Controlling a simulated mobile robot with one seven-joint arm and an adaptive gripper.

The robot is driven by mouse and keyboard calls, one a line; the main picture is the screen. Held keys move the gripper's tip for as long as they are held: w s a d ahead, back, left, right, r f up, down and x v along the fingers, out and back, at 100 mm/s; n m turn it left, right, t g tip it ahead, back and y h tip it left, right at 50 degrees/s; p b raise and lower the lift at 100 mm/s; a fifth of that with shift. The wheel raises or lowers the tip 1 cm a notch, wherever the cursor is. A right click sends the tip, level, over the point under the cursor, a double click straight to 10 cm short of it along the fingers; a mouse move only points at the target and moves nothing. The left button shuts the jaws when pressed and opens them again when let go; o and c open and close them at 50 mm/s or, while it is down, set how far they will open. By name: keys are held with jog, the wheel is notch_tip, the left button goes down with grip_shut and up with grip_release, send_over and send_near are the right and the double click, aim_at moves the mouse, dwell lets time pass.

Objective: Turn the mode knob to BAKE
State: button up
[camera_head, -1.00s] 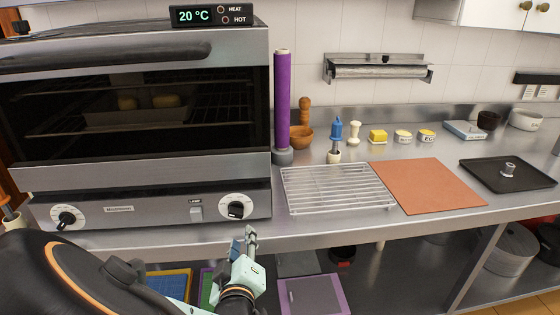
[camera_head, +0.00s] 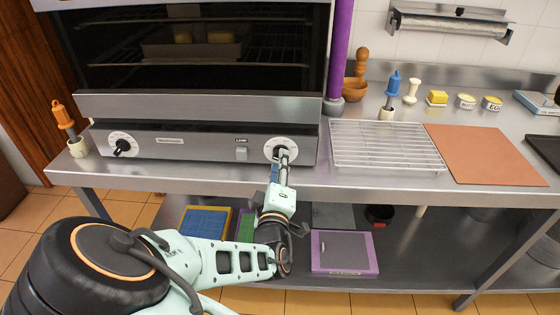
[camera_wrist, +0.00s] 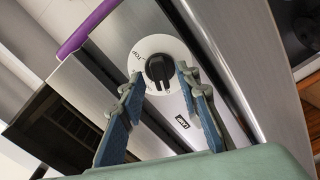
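The oven's front panel (camera_head: 200,147) carries two black knobs on white dials. The right knob (camera_head: 281,152) is largely behind my gripper (camera_head: 284,160) in the head view. In the wrist view this black knob (camera_wrist: 158,70) sits on its white dial, with its long grip close to vertical in the picture. My gripper (camera_wrist: 158,84) is open, its blue-padded fingers apart on either side of the knob. I cannot tell whether they touch it. The left knob (camera_head: 123,147) stands clear.
A lamp switch (camera_head: 241,152) lies left of the right knob. The steel counter (camera_head: 400,184) runs below the panel. A wire rack (camera_head: 385,145) and an orange mat (camera_head: 485,154) lie to the right. A purple roll (camera_head: 339,50) stands beside the oven.

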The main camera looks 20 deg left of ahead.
jog(key=shift+w+a, duration=0.15)
jog(key=shift+w, duration=0.55)
grip_shut()
